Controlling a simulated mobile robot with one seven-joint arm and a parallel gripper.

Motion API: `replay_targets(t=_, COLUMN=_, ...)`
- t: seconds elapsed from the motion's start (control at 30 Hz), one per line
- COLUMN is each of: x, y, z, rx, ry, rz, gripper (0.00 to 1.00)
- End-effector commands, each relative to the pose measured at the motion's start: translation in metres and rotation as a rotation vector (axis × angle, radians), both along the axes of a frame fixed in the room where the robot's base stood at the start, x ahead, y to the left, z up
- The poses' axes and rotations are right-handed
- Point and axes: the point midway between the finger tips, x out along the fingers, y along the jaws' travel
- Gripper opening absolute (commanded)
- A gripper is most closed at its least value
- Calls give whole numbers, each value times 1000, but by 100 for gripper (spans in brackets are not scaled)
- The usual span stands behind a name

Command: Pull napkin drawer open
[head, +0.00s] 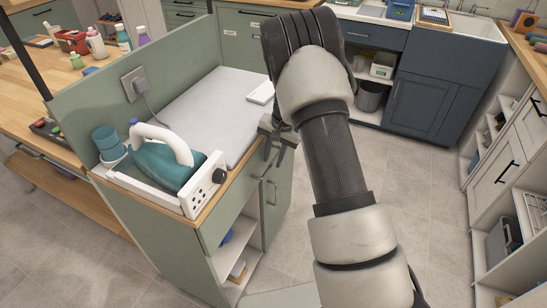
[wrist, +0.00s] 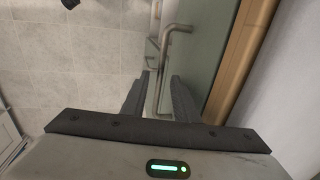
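The green cabinet (head: 216,231) stands under the white padded top. A green drawer front (wrist: 205,55) with a metal bar handle (wrist: 166,75) shows close up in the wrist view. I cannot read a label that names it the napkin drawer. My gripper (wrist: 159,90) is open, with its two dark fingers on either side of the handle bar and a gap showing. In the head view my gripper (head: 276,134) is at the cabinet's front edge, and my arm hides part of it. The drawer looks closed, flush with the cabinet front.
A teal iron (head: 165,165) sits in a white holder on the cabinet's near end. A small white block (head: 261,93) lies on the padded top (head: 215,105). An open shelf (head: 238,243) is below. The tiled floor (head: 415,185) to the right is clear.

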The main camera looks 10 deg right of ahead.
Motion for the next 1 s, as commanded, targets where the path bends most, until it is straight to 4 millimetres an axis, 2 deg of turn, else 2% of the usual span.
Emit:
replay_targets(t=0.17, x=0, y=0, z=0, rx=0, ry=0, rz=1, gripper=27)
replay_targets(t=0.33, x=0, y=0, z=0, rx=0, ry=0, rz=1, gripper=0)
replay_targets(t=1.0, x=0, y=0, z=1, rx=0, ry=0, rz=0, gripper=0)
